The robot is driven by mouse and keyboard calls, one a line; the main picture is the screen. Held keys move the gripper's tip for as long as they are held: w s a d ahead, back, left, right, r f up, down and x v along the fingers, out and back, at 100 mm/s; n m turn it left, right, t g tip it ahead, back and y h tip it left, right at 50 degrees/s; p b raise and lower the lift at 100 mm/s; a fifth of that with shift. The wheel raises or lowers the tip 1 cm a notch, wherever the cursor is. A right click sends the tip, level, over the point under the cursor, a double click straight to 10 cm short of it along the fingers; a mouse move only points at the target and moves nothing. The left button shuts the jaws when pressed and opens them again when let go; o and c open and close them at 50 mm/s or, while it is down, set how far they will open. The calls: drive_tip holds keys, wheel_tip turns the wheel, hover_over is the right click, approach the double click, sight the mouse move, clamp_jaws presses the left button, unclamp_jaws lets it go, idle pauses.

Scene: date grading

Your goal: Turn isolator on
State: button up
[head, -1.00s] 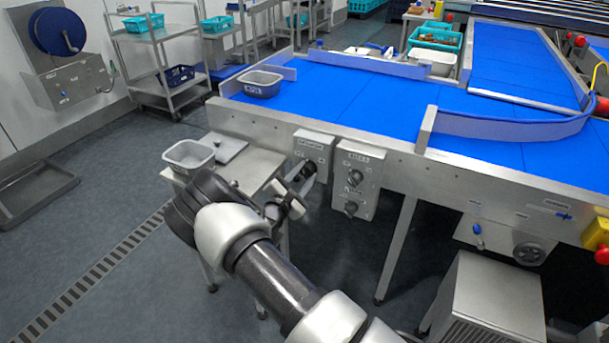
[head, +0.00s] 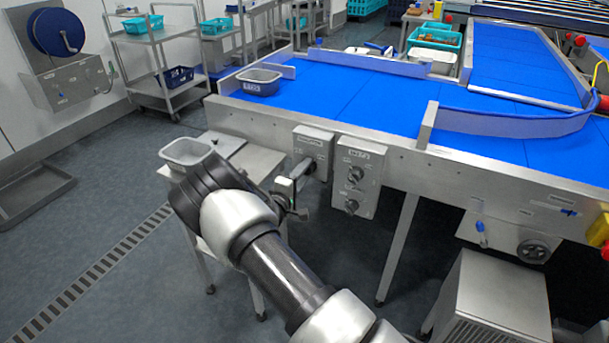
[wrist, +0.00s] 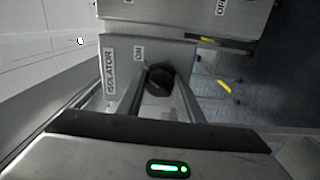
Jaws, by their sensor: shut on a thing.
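The isolator is a grey metal box (head: 314,142) on the front side of the blue conveyor table. In the wrist view its face (wrist: 118,43) carries the labels ISOLATOR and ON. Its dark round knob (wrist: 159,79) sits between my two fingers. My gripper (wrist: 160,90) is shut on this knob, one finger on each side. In the head view my gripper (head: 304,171) is at the box's lower part, and the knob is mostly hidden by it. The exact angle of the knob's pointer is unclear.
A second control box (head: 357,178) with two dark knobs is mounted close on the right. A small steel table (head: 255,163) with a grey tub (head: 187,153) stands beside my arm on the left. Grey floor is open farther left.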

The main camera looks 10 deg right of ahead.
drive_tip(key=shift+f+m+b, duration=0.1)
drive_tip(key=shift+m+b, duration=0.2)
drive_tip(key=shift+m, duration=0.5)
drive_tip(key=o, duration=1.1)
drive_tip(key=shift+c, duration=0.2)
drive_tip(key=p+v, duration=0.2)
drive_tip(key=v, duration=1.5)
drive_tip(key=shift+s+a+p, duration=0.15)
drive_tip(key=shift+s+p, duration=0.05)
drive_tip(key=shift+p, duration=0.2)
